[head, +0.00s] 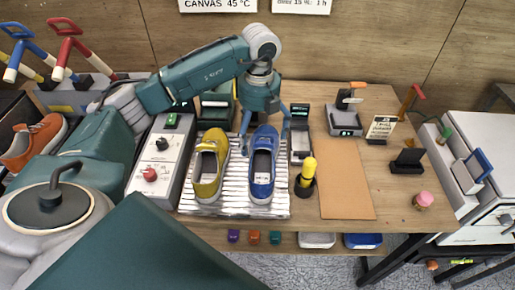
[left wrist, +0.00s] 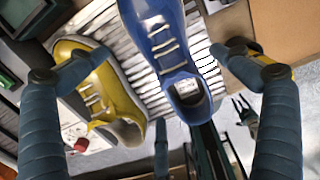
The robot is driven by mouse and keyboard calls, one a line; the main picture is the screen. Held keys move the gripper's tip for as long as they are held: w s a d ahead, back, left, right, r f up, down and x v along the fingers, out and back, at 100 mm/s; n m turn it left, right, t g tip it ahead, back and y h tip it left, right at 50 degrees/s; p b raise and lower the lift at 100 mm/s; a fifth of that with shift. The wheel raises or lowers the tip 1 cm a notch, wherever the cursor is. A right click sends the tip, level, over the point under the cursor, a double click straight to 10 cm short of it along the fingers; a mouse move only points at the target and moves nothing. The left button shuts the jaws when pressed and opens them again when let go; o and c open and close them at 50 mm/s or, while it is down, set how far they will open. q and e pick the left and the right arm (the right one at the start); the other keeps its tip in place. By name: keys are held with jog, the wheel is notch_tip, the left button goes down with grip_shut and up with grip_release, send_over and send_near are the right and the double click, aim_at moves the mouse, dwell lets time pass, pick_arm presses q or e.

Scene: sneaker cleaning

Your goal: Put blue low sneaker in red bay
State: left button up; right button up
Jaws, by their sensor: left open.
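I cannot make out a red bay.
A yellow sneaker (head: 209,167) lies close left of the blue one. A yellow-topped bottle (head: 306,178) stands just right of the rack. A grey control box (head: 160,160) is to the left. A bare brown mat (head: 346,180) lies to the right.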

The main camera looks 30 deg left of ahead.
pick_arm(q)
jog(key=shift+r, duration=2.1)
